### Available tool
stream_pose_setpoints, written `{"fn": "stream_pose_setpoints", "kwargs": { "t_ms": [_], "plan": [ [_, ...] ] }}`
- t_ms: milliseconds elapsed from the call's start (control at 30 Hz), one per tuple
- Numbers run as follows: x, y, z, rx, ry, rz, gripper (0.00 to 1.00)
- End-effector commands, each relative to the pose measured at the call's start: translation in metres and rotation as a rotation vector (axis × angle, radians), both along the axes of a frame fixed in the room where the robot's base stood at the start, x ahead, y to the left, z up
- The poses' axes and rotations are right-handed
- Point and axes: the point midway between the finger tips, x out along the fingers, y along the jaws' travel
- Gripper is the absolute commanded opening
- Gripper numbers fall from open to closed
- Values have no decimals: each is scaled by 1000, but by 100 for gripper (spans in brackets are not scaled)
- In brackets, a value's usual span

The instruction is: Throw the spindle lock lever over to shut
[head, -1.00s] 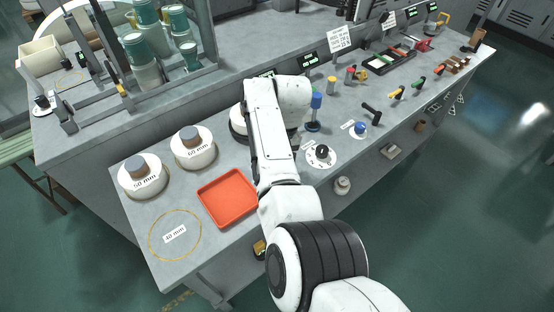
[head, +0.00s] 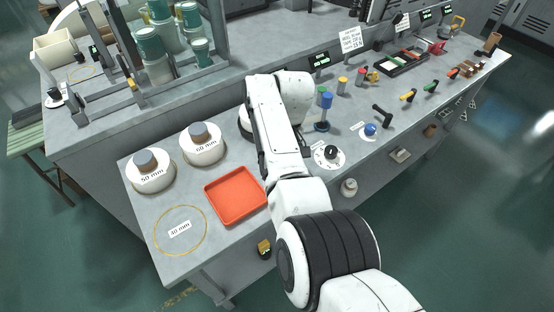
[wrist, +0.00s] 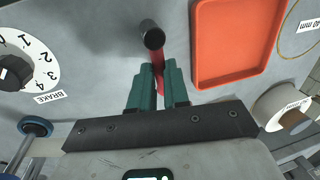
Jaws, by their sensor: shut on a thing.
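In the wrist view, a lever with a red shank (wrist: 158,84) and a round black end (wrist: 152,36) stands at the top middle, beside the orange tray; I take it for the spindle lock lever. My gripper (wrist: 160,74) has two green fingers closed on the red shank, with the black end just beyond the fingertips. The lever's pivot is hidden. In the head view my arm covers both the lever and my gripper.
An orange tray (head: 236,194) lies close beside the lever. A numbered brake dial (head: 330,155) is on the other side; a blue-topped post (head: 324,104) stands behind it. Chucks marked 50 mm (head: 150,178) and 60 mm (head: 202,148) stand left. The ring marked 40 mm (head: 180,231) is empty.

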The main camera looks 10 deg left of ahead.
Motion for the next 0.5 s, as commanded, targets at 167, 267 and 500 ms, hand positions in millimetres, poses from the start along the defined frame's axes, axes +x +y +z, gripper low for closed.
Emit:
{"fn": "stream_pose_setpoints", "kwargs": {
  "t_ms": [167, 267, 500],
  "plan": [
    [1, 0, 2, 0, -5, 3, 19],
    [1, 0, 2, 1, -5, 2, 29],
    [0, 0, 1, 0, -2, 1, 41]
  ]
}}
